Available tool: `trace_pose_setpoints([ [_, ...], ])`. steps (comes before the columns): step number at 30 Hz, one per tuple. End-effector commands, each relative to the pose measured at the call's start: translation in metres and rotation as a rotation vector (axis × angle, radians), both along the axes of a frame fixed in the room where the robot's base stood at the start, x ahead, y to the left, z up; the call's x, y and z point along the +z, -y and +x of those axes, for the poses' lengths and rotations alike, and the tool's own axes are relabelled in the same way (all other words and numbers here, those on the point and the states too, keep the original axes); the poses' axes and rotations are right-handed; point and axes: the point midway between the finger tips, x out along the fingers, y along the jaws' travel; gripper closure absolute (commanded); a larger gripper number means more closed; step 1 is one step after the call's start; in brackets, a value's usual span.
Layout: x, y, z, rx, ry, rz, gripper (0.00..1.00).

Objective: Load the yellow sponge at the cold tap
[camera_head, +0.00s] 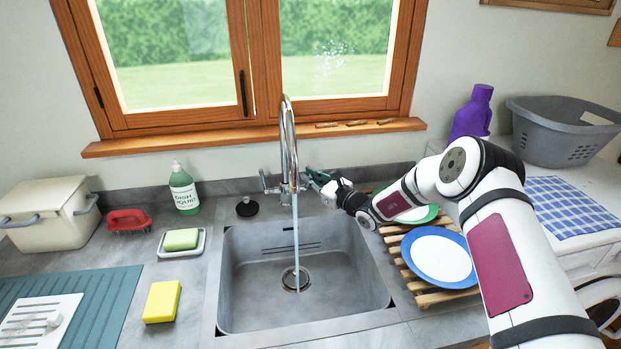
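The yellow sponge (162,302) lies flat on the counter to the left of the sink. The chrome tap (290,150) stands behind the sink (233,290). A stream of water (296,245) runs from its spout to the drain. One tap handle (268,182) shows on the left; the right side of the tap is partly hidden by my gripper. My gripper (312,180) is at the right side of the tap, far from the sponge. Its fingers are small and dark here, and I cannot tell whether they are open or touching a handle.
A green soap bar (181,239) in a dish, a red brush (128,220) and a dish liquid bottle (184,190) stand left of the sink. A black plug (246,207) sits behind it. Plates, one blue-rimmed (440,257), lie on a wooden rack at right, beneath my arm.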

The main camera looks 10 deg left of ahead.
Motion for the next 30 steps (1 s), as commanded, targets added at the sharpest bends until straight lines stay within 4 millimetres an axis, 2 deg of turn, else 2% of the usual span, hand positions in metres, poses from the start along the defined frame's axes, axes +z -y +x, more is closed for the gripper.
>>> trace_pose_setpoints([
  [5,0.001,-0.001,0.001,0.002,-0.013,-0.003,1.0],
  [17,0.006,-0.005,0.016,0.002,-0.216,-0.06,1.0],
  [26,0.007,-0.005,0.015,0.0,-0.228,-0.063,1.0],
  [27,0.007,-0.005,0.015,0.001,-0.227,-0.062,0.88],
  [30,0.007,-0.005,0.015,0.001,-0.227,-0.063,0.69],
])
